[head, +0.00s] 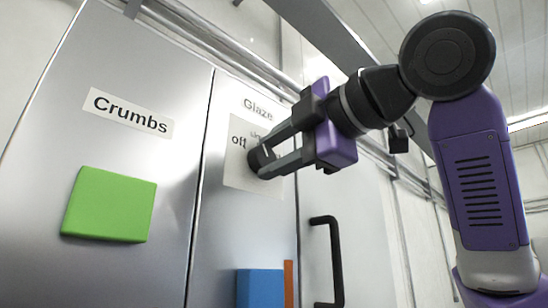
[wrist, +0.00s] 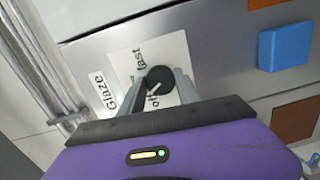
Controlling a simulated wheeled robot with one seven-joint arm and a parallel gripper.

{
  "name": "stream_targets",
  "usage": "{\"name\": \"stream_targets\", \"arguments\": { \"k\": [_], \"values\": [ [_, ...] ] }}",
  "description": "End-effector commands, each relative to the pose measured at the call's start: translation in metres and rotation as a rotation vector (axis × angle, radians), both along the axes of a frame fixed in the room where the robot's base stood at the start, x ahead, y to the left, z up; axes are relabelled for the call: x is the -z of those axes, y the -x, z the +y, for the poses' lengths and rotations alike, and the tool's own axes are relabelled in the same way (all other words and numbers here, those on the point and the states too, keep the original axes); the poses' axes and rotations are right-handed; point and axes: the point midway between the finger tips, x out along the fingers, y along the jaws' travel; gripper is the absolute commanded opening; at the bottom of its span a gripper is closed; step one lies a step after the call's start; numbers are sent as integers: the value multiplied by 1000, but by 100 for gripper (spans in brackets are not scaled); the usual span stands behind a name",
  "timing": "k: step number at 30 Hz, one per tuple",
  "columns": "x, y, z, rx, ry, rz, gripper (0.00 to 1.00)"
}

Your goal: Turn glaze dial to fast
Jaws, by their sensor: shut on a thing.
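The glaze dial is a round dark knob that shows in the wrist view (wrist: 161,77) and in the head view (head: 257,160). It sits on a pale label plate (wrist: 119,64) on a steel cabinet front. My gripper (head: 264,163) has its two fingers closed on the dial, one on each side.
A "Crumbs" sign (head: 129,111) and a green block (head: 109,205) are on the left panel. A blue block (head: 260,288) and an orange strip (head: 288,284) lie below the dial. A black handle (head: 334,258) stands out at the right.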

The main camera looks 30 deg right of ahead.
Motion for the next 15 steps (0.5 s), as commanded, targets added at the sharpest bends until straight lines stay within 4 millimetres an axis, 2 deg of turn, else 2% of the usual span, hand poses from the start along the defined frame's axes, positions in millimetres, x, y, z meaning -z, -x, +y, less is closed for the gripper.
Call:
{"name": "stream_targets", "arguments": {
  "k": [15],
  "values": [
    [4,0,0,-1,-475,133,0]
  ]
}}
